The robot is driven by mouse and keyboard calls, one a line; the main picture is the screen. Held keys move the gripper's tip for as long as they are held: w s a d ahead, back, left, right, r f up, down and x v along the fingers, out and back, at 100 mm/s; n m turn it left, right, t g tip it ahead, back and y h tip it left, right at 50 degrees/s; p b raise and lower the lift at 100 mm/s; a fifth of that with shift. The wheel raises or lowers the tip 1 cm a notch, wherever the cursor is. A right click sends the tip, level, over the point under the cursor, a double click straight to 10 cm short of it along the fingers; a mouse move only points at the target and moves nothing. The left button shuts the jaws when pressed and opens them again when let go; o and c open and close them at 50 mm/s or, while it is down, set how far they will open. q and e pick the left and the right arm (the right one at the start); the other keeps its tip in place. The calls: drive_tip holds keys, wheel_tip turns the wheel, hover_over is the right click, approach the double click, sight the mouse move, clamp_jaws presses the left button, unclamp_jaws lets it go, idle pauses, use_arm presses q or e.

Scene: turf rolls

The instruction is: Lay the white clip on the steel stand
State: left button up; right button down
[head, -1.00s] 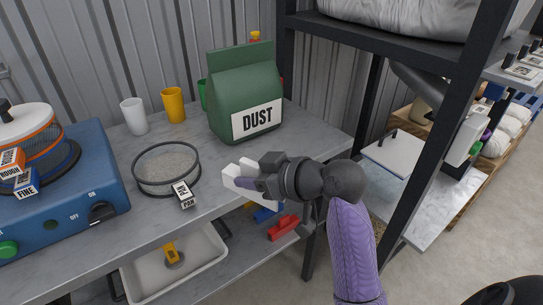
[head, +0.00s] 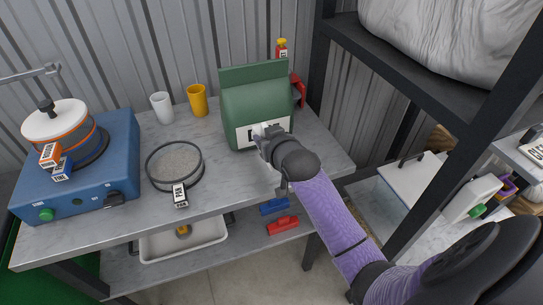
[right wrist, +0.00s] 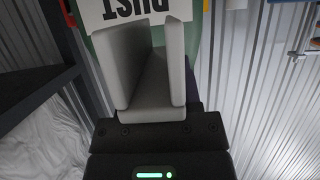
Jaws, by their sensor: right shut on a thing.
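My right gripper (head: 266,138) reaches in over the table, in front of the green bag's label. The steel stand seems to be the grey-topped table (head: 225,188), but I cannot tell for sure. My left gripper is not in view.
The green DUST bag (head: 257,100) stands close to my right gripper. A round sieve (head: 174,165), two cups and a blue hotplate (head: 118,140) are to the left. Blue and red clips (head: 283,225) lie on the lower shelf. A black rack post (head: 440,150) stands at right.

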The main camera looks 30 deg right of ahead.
drive_tip(key=shift+w+d+r+m, duration=0.25)
drive_tip(key=shift+d+r+m, duration=0.1)
drive_tip(key=shift+r, duration=0.2)
wheel_tip(320, 180, down, 10)
drive_tip(key=b, duration=0.4)
drive_tip(key=shift+f, duration=0.15)
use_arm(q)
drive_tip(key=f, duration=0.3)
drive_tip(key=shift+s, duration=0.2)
use_arm(e)
drive_tip(key=shift+c, duration=1.4)
unclamp_jaws()
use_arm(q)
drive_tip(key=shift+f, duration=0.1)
